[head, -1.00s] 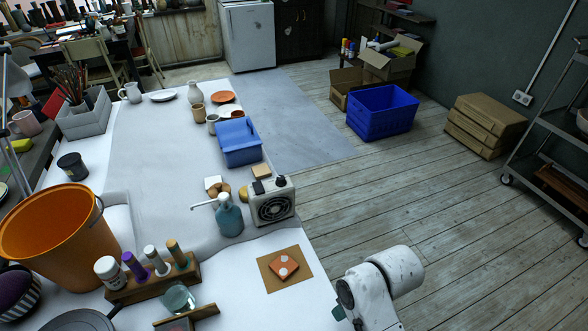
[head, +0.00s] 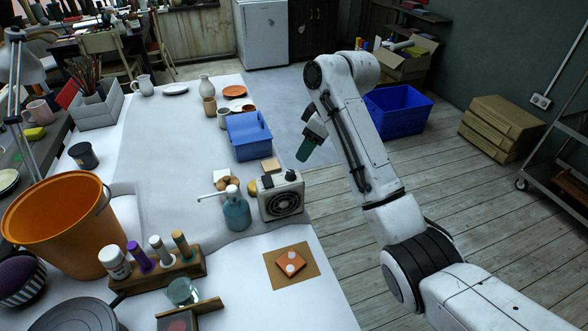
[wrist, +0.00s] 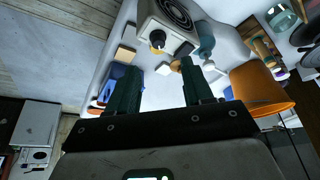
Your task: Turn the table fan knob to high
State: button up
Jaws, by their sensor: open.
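The table fan (head: 281,203) is a small beige box with a round dark grille, standing near the table's right edge. Its black knob (head: 290,176) is on top. In the wrist view the fan (wrist: 150,12) appears at the top, upside down, with the dark round knob (wrist: 157,39) showing. My gripper (head: 302,156) is above and slightly beyond the fan in the head view. In the wrist view its two green fingers (wrist: 160,66) are spread and empty, with the knob just past the gap between the tips. Neither finger visibly touches the fan. The knob's setting is too small to read.
A teal pump bottle (head: 236,212) stands close to the fan's left. A blue bin (head: 250,150) is behind the fan, with a small tan block (head: 270,165) between. An orange bucket (head: 55,235) stands at the left. A red tile (head: 289,259) lies on a brown mat in front.

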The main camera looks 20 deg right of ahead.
aim_at(291, 172)
jog(key=x, duration=1)
jog(key=shift+w+p, duration=0.3)
jog(key=shift+p, duration=0.05)
jog(key=shift+c, duration=0.4)
grip_shut()
